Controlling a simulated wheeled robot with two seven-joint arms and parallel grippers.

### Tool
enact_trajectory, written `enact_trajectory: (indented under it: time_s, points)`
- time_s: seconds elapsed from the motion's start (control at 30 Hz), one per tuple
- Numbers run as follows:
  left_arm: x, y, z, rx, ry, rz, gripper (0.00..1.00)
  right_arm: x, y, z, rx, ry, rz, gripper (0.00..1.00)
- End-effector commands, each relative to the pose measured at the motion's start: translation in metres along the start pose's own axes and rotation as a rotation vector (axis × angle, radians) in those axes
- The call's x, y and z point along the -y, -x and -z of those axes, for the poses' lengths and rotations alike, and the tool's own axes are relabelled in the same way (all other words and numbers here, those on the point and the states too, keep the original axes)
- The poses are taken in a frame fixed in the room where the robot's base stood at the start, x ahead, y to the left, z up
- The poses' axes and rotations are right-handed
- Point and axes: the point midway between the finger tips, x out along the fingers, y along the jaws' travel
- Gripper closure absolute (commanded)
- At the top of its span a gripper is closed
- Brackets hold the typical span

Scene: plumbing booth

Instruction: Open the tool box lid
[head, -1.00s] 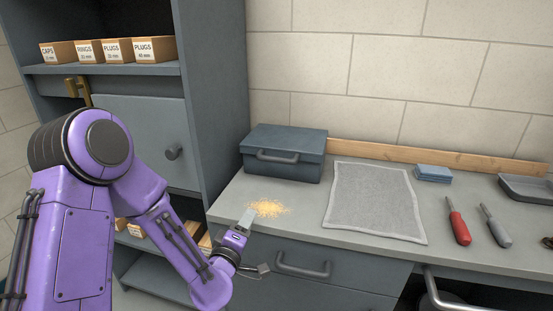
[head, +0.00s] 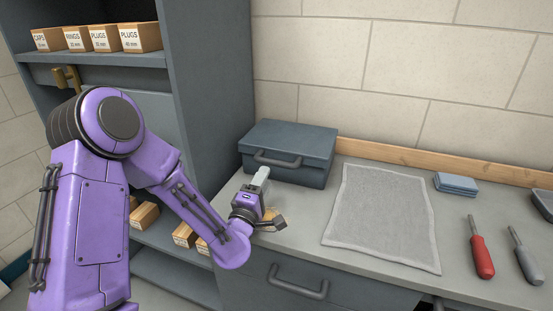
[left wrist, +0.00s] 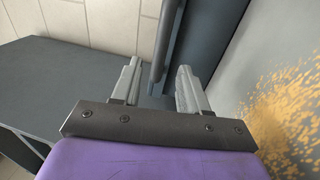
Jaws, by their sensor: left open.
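The dark blue-grey tool box (head: 289,152) stands shut at the back left of the bench, against the cabinet side. Its lid has a dark bar handle (head: 277,159) on the front. My left gripper (head: 262,176) is just in front of the box, below the handle, with its fingers toward it. In the left wrist view my left gripper (left wrist: 158,82) is open, and the handle bar (left wrist: 164,48) shows between and beyond the fingertips, with the box (left wrist: 209,38) beside it. I cannot tell whether a finger touches the handle. My right gripper is out of view.
Sawdust (left wrist: 285,112) lies on the bench beside my left gripper. A grey cloth (head: 382,215) lies right of the box. Blue folded cloths (head: 456,184), a red-handled tool (head: 480,250) and a grey-handled tool (head: 524,258) lie further right. The tall cabinet (head: 205,85) stands close on the left.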

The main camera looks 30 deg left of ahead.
Motion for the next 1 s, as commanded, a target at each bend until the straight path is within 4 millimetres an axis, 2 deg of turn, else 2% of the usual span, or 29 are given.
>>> enact_trajectory:
  time_s: [0.1,0.3,0.43,0.67,0.7,0.77,0.8,0.83,1.0]
  points:
    - [-0.004,-0.031,-0.004,0.006,0.0,0.0,0.56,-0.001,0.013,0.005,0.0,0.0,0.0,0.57]
    - [-0.002,-0.067,-0.004,0.006,0.0,0.0,0.56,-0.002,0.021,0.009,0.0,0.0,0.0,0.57]
    - [-0.001,-0.076,-0.003,0.005,-0.001,0.001,0.56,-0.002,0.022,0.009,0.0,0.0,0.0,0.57]
    - [0.0,-0.077,-0.002,0.003,-0.001,0.001,0.56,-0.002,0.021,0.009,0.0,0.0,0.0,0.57]
    - [0.0,-0.077,-0.002,0.003,-0.001,0.001,0.63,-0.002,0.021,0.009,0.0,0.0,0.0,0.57]
    - [0.0,-0.077,-0.002,0.003,-0.001,0.001,0.82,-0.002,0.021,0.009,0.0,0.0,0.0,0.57]
    - [0.0,-0.077,-0.002,0.004,-0.001,0.001,0.95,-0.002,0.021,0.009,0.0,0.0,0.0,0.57]
    - [0.0,-0.077,-0.002,0.004,-0.001,0.001,1.0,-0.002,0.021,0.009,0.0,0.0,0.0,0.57]
    - [-0.001,-0.077,-0.003,0.005,-0.001,0.003,1.0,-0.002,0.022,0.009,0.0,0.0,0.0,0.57]
